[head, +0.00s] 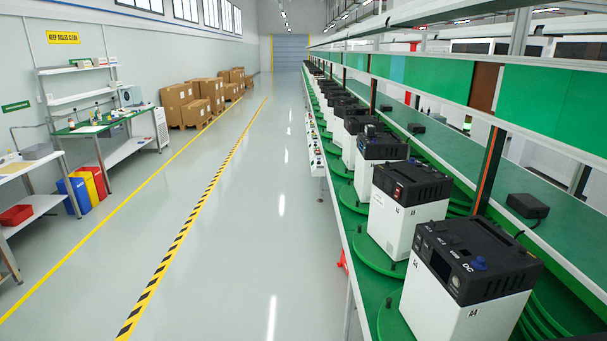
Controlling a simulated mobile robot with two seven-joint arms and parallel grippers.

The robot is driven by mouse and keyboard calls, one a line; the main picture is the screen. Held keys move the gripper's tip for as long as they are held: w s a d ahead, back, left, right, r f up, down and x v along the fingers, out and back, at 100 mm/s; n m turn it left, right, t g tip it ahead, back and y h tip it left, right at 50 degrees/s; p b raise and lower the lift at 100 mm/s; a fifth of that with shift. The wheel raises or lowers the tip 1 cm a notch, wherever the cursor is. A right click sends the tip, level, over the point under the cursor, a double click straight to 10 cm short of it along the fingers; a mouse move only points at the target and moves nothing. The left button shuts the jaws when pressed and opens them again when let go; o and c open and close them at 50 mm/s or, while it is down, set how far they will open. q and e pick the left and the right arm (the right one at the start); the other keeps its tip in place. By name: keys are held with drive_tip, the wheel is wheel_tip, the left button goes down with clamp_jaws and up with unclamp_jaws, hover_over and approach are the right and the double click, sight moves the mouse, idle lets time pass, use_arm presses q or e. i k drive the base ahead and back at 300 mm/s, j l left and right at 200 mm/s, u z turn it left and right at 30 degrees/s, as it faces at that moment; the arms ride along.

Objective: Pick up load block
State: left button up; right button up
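A small black block (527,206) with a thin cable lies on the long green shelf at the right, behind the nearest unit. I cannot tell for certain whether it is the load block. A similar small dark block (416,128) lies farther along the same shelf. The nearest white-and-black unit (455,310), marked A4, stands on the line at the lower right. Neither of my grippers can be made out in the head view. A dark sliver at the bottom right edge is too cut off to tell.
Several similar units, such as one behind A4 (403,215), stand on green turntables (367,256) along the line. Green panels (435,78) hang above. A wide clear aisle (220,240) lies left, with a workbench (95,128) and cardboard boxes (176,99) beyond.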

sight(370, 130)
drive_tip(key=i, duration=4.3)
drive_tip(key=i+z, duration=0.1)
drive_tip(key=i, duration=0.4)
drive_tip(key=i+j+z, duration=0.1)
drive_tip(key=i, duration=0.35)
drive_tip(key=i+j+z, duration=0.1)
drive_tip(key=i, duration=0.4)
drive_tip(key=i+j+z, duration=0.15)
drive_tip(key=i, duration=0.35)
drive_tip(key=z, duration=3.6)
drive_tip(key=k+j, duration=0.05)
